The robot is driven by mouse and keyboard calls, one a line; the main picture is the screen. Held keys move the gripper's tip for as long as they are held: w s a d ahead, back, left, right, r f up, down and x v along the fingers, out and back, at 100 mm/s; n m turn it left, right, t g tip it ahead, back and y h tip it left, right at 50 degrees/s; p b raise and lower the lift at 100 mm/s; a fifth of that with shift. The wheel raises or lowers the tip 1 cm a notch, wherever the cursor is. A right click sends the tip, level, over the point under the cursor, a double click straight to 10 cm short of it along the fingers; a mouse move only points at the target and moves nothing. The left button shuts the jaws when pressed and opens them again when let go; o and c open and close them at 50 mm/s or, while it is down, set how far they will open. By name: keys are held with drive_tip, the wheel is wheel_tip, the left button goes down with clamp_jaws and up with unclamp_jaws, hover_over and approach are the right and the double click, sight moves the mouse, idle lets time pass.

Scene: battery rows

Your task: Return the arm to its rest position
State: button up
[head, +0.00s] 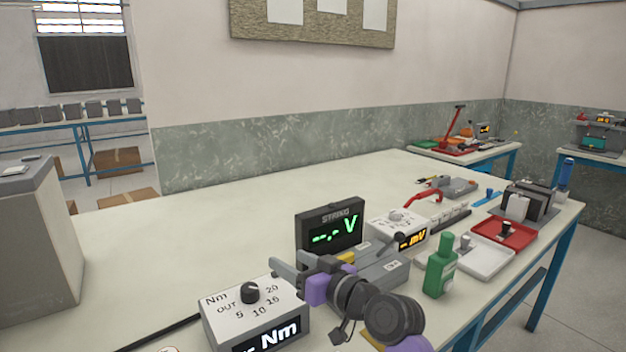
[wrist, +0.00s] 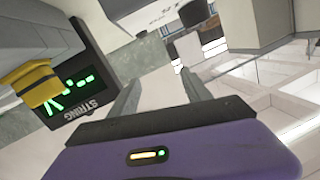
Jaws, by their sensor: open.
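My gripper (head: 279,270) is in the lower middle of the head view, above the front of the workbench, with its fingers pointing left. It is between the torque box (head: 255,306) and the string voltage display (head: 329,231). In the wrist view my gripper (wrist: 160,88) shows two grey fingers apart with nothing between them. My purple and dark arm links reach from the lower right. The arm partly hides a grey case (head: 385,270) behind it.
The workbench (head: 200,230) is clear at left. The string display (wrist: 75,90) is close at left in the wrist view.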

drive_tip(key=s+d+f+m+t+h+p, duration=0.1)
drive_tip(key=s+d+f+m+t+h, duration=0.25)
drive_tip(key=s+d, duration=0.55)
drive_tip(key=s+d+f+m+t+h+p, duration=0.1)
drive_tip(key=s+d+f+m+t+h, duration=0.35)
drive_tip(key=s, duration=0.65)
drive_tip(key=s+d+n+g+h+p, duration=0.1)
drive_tip(key=s+d, duration=0.4)
drive_tip(key=s, duration=1.2)
drive_tip(key=s+d+r+g+h+p, duration=0.1)
drive_tip(key=s+d+g, duration=0.3)
drive_tip(key=s, duration=1.4)
drive_tip(key=shift+d+n+h+p, duration=0.4)
drive_tip(key=shift+d+h+p, duration=0.3)
drive_tip(key=shift+d+p, duration=0.15)
